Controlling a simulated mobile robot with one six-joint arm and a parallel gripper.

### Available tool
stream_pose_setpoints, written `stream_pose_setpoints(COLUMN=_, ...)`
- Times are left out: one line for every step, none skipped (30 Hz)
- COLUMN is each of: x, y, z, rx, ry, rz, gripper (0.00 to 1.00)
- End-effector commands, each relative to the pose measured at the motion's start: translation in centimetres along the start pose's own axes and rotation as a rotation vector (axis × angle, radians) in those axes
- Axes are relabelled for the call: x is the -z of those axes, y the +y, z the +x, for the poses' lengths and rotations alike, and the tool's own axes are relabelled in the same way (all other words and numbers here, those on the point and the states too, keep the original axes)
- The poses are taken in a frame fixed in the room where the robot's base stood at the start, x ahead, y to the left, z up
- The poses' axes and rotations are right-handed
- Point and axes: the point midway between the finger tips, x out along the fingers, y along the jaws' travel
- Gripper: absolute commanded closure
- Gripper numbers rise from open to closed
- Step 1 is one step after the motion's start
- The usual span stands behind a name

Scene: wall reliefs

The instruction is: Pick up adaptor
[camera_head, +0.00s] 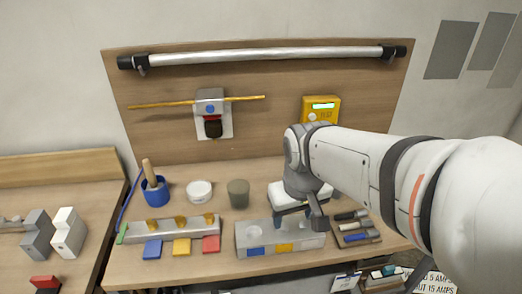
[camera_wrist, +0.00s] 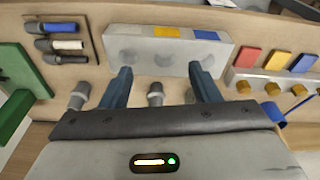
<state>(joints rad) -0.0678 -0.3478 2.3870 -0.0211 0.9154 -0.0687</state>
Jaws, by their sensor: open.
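Small grey stepped plugs, which look like the adaptors, stand on the table in the wrist view. One plug (camera_wrist: 155,94) is between my fingers, seen from above and not touching either one. In the head view my gripper (camera_head: 294,213) is low over the same block (camera_head: 242,240), and the arm hides the plugs.
The grey block has round hollows and yellow and blue labels.

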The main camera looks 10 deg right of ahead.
Motion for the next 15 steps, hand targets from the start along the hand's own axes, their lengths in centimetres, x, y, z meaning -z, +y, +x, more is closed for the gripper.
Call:
stream_pose_setpoints(x=2.1, y=0.3, z=-0.6, rx=0.004, ry=-0.025, rz=-0.057, gripper=0.44)
stream_pose_setpoints(x=3.3, y=0.5, z=-0.7, rx=0.007, ry=-0.036, rz=-0.095, gripper=0.44)
stream_pose_setpoints(x=4.8, y=0.8, z=-0.6, rx=0.012, ry=-0.052, rz=-0.149, gripper=0.44)
stream_pose_setpoints(x=6.0, y=1.0, z=-0.6, rx=0.017, ry=-0.063, rz=-0.191, gripper=0.44)
stream_pose_setpoints(x=7.2, y=1.2, z=-0.4, rx=0.021, ry=-0.074, rz=-0.231, gripper=0.44)
stream_pose_setpoints(x=8.6, y=1.4, z=-0.2, rx=0.028, ry=-0.089, rz=-0.285, gripper=0.44)
stream_pose_setpoints(x=9.6, y=1.6, z=0.1, rx=0.033, ry=-0.099, rz=-0.322, gripper=0.44)
stream_pose_setpoints(x=10.6, y=1.8, z=0.4, rx=0.039, ry=-0.109, rz=-0.359, gripper=0.44)
stream_pose_setpoints(x=11.8, y=2.0, z=0.8, rx=0.046, ry=-0.12, rz=-0.404, gripper=0.44)
stream_pose_setpoints(x=12.7, y=2.1, z=1.1, rx=0.052, ry=-0.128, rz=-0.436, gripper=0.44)
stream_pose_setpoints(x=13.4, y=2.3, z=1.4, rx=0.057, ry=-0.135, rz=-0.466, gripper=0.44)
stream_pose_setpoints(x=14.3, y=2.4, z=1.9, rx=0.064, ry=-0.143, rz=-0.503, gripper=0.44)
stream_pose_setpoints(x=14.9, y=2.5, z=2.2, rx=0.068, ry=-0.149, rz=-0.526, gripper=0.44)
stream_pose_setpoints(x=15.4, y=2.6, z=2.5, rx=0.073, ry=-0.153, rz=-0.547, gripper=0.44)
stream_pose_setpoints(x=15.9, y=2.7, z=2.9, rx=0.078, ry=-0.159, rz=-0.572, gripper=0.44)
